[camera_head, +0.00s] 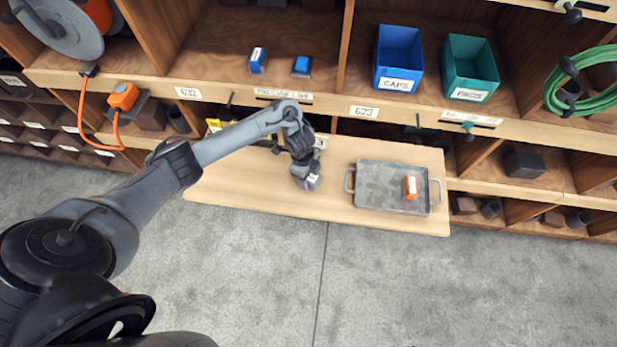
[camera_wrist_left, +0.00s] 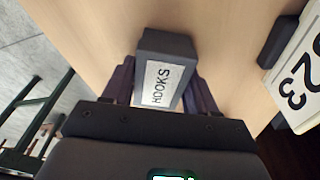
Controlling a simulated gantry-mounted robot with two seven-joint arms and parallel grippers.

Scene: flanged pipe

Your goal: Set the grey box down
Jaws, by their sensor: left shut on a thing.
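The grey box (camera_wrist_left: 166,70) has a white label reading HOOKS. In the left wrist view it sits between the two fingers of my left gripper (camera_wrist_left: 160,88), which is shut on it. In the head view my left gripper (camera_head: 306,182) points down at the middle of the wooden shelf board (camera_head: 250,192), left of the grey metal tray. The gripper mostly hides the box there. I cannot tell whether the box touches the board or hangs just above it. My right gripper is not in view.
A blue CAPS bin (camera_head: 397,58) and a green bin (camera_head: 470,68) stand on the shelf above. The board is bare left of the gripper. Yellow and dark items lie at its back edge.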

